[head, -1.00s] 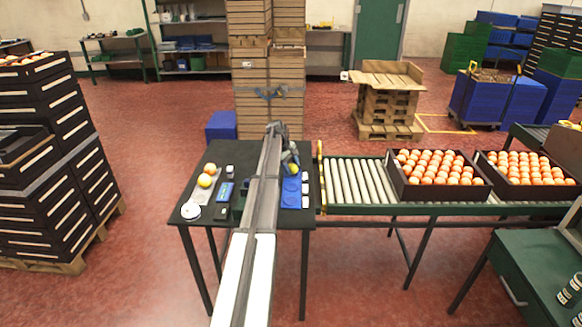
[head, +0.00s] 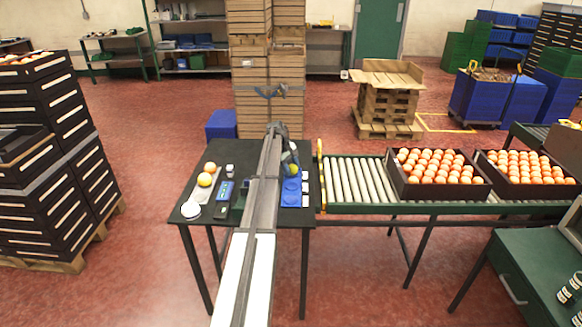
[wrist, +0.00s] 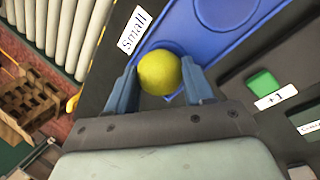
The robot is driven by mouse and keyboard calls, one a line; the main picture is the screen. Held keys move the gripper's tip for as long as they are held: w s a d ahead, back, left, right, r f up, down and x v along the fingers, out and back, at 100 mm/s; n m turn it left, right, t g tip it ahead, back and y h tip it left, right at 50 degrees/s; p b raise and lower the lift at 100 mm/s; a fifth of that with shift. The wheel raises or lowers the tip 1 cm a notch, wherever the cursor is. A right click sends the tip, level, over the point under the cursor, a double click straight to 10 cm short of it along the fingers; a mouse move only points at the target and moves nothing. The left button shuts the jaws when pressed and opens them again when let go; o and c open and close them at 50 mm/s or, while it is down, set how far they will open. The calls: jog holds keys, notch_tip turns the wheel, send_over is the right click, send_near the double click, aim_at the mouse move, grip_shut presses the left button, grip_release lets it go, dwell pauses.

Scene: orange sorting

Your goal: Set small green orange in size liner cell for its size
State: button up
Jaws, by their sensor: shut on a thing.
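The small yellow-green orange (wrist: 160,72) is between the two fingers of my gripper (wrist: 160,84) in the wrist view, which are shut on it. It is at the end of the blue size liner (wrist: 265,25), beside the label reading "small" (wrist: 134,30). It overlaps the cell there; I cannot tell whether it touches the liner. In the head view, the orange (head: 290,170) shows at the far end of the liner (head: 291,201), partly hidden by my arm. Nearer round cells of the liner look empty.
Two other oranges (head: 205,179) lie on a pale tray at the table's left. A blue device (head: 224,191) and a white round dish (head: 191,210) are near them. White labels (head: 305,188) line the liner's right side. A roller conveyor (head: 350,182) with crates of oranges adjoins the table.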

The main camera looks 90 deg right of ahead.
jog(key=shift+f, duration=0.2)
jog(key=o, duration=1.1)
jog(key=shift+o, duration=1.1)
jog(key=shift+a, duration=0.1)
jog(key=shift+w+f, duration=0.1)
jog(key=shift+w, duration=0.05)
jog(key=shift+c, duration=0.4)
